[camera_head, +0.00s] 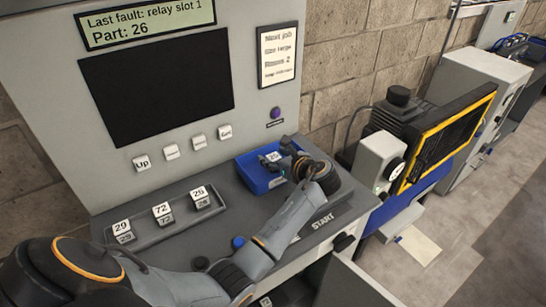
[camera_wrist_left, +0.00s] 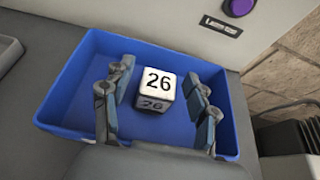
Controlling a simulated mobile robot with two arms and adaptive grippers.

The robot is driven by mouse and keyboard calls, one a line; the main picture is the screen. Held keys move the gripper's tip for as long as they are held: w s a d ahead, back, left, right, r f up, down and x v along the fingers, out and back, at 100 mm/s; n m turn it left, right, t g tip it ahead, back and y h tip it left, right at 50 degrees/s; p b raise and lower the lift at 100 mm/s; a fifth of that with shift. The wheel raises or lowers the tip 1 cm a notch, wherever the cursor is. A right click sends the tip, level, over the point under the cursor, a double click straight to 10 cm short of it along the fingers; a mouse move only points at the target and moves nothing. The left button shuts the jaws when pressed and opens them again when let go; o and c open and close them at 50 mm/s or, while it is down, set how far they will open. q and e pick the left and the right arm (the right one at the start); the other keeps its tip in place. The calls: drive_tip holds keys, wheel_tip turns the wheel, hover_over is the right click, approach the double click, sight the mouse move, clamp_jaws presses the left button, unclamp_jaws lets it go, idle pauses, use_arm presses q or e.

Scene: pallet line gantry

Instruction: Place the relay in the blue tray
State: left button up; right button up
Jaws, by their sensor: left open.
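A small white-and-grey relay block marked 26 (camera_wrist_left: 157,90) is inside the blue tray (camera_wrist_left: 62,92), apparently on its floor. In the head view the block (camera_head: 272,157) shows in the tray (camera_head: 252,178). My left gripper (camera_wrist_left: 157,112) is open over the tray, with one finger on each side of the block. Gaps show between the fingers and the block. In the head view the left gripper (camera_head: 290,163) covers the right part of the tray. My right gripper is not in view.
A grey rack (camera_head: 180,226) left of the tray holds blocks marked 29 (camera_head: 122,231), 72 (camera_head: 162,213) and 26 (camera_head: 200,197). A screen (camera_head: 147,20) reads "Last fault: relay slot 1, Part: 26". A purple button (camera_head: 276,113) is on the panel. A yellow-framed machine (camera_head: 447,135) stands right.

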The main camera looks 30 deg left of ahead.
use_arm(q)
drive_tip(key=b+v, duration=0.1)
drive_tip(key=v, duration=1)
